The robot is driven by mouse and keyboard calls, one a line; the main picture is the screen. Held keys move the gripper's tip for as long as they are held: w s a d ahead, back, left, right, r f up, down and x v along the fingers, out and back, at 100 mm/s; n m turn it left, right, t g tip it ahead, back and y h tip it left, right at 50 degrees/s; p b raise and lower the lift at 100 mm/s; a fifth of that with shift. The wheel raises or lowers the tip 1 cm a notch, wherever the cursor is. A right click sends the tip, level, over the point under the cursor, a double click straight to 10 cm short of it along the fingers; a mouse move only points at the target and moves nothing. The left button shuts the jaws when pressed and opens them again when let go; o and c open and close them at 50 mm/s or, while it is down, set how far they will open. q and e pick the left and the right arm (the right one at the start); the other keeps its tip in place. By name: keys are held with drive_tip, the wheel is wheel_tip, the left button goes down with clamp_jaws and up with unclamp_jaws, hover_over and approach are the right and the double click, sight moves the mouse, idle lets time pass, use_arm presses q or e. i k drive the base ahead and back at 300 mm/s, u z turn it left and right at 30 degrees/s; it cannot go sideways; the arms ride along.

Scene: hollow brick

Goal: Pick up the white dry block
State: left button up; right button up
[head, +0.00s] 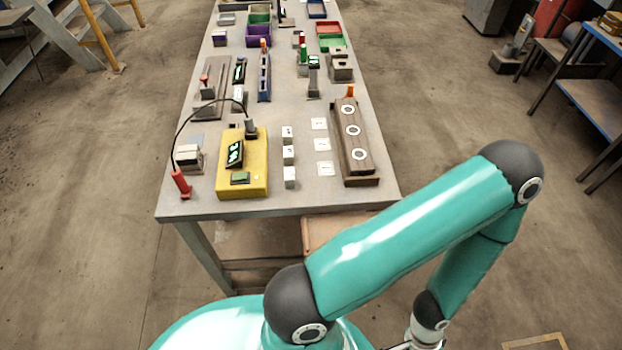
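Three small white blocks stand in a column near the front of the table: a far one (288,133), a middle one (289,155) and a near one (290,177). Each has small dark marks on it, too small to read, so I cannot tell which is dry. All three rest apart from any gripper. My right arm crosses the lower right of the head view and bends down in front of the table. Its wrist end runs out at the bottom edge, and its fingers are hidden from view. My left gripper is not in view.
A yellow box (257,176) with a dark display stands left of the blocks, cabled to a red probe (181,183). White cards (324,169) lie right of the blocks, beside a wooden board (353,138) with three rings. Bins and tools fill the table's (330,194) far part.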

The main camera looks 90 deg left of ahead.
sight(289, 172)
drive_tip(key=z, duration=1.2)
drive_tip(key=i, duration=0.1)
drive_tip(key=u, duration=2.55)
drive_tip(key=i, duration=0.3)
drive_tip(key=u, duration=2.25)
